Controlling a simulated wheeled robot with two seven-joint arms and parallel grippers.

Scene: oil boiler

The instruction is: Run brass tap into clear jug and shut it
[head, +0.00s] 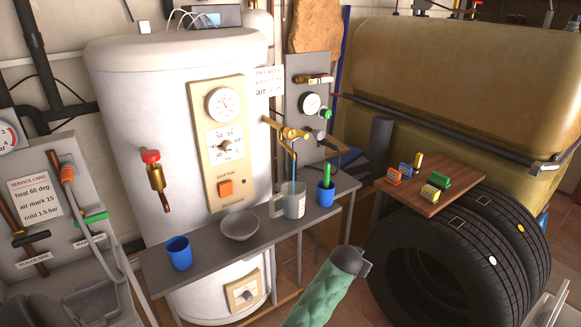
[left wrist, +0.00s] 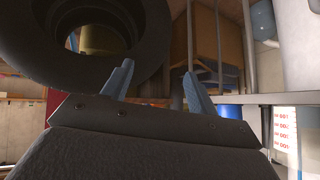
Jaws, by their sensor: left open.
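The jug's fill level is too small to tell. My left gripper (left wrist: 157,75) is open and empty in the left wrist view, away from tap and jug. I do not see my right gripper.
A blue cup (head: 179,253) and a grey bowl (head: 240,226) stand left of the jug. Another blue cup (head: 326,194) holding a green item stands right. A tyre (left wrist: 152,25) also shows in the left wrist view.

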